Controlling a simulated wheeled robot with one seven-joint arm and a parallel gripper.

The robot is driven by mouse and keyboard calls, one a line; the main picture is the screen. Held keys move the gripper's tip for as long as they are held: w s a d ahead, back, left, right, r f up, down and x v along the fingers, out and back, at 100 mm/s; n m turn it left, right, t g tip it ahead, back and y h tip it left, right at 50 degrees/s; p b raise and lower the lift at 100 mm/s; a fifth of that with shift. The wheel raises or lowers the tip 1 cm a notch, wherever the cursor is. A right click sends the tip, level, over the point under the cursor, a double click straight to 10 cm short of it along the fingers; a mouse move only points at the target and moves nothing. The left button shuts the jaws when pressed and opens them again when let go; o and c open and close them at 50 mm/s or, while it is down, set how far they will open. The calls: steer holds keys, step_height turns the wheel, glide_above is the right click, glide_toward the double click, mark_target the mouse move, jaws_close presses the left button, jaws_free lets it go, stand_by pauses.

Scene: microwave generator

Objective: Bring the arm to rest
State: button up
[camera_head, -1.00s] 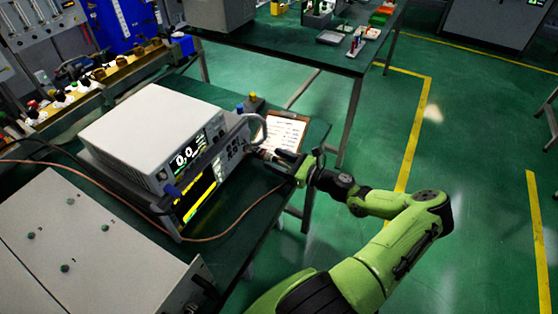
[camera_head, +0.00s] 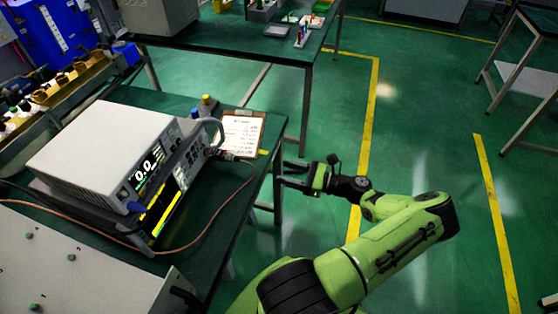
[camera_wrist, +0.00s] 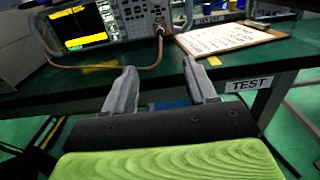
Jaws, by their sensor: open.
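My gripper (camera_head: 288,173) is open and empty, just off the right edge of the dark green bench (camera_head: 213,228) in the head view. My green arm reaches to it from the lower right. In the wrist view its two fingers (camera_wrist: 155,85) point at the bench edge with a clear gap between them. The gripper touches neither the generator nor the cable.
A clipboard with paper (camera_head: 240,132) lies on the bench beside the generator. A second table (camera_head: 230,47) with small items stands behind. A table frame (camera_head: 520,85) stands at the right. The green floor (camera_head: 420,120) around my arm is clear.

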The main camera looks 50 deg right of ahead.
stand_by(0.3)
steer(key=w+a+r+n+g+p, duration=0.1)
steer(key=w+a+r+n+g, duration=0.1)
steer(key=a+r+n+g, duration=0.55)
steer(key=w+a+r+n+g+p, duration=0.2)
steer(key=w+a+r+n+g, duration=0.15)
steer(key=a+n+g, duration=0.6)
steer(key=s+a+r+n+t+h+p, duration=0.1)
steer(key=s+a+r+n+t+h, duration=0.1)
steer(key=s+a+r+n, duration=0.4)
steer(key=s+a+r+n+t+h+p, duration=0.1)
steer(key=s+a+r+n+t+h, duration=0.2)
steer(key=r, duration=0.9)
steer(key=s+a+n+h, duration=0.1)
steer(key=s+a+n, duration=0.2)
steer(key=a+n, duration=0.1)
steer(key=shift+a+n, duration=0.35)
steer(key=shift+n, duration=0.35)
steer(key=shift+s+r+t, duration=0.2)
steer(key=shift+s+t, duration=0.1)
steer(key=shift+s, duration=0.05)
steer(key=shift+c, duration=0.3)
steer(key=shift+n, duration=0.3)
steer(key=shift+w, duration=0.1)
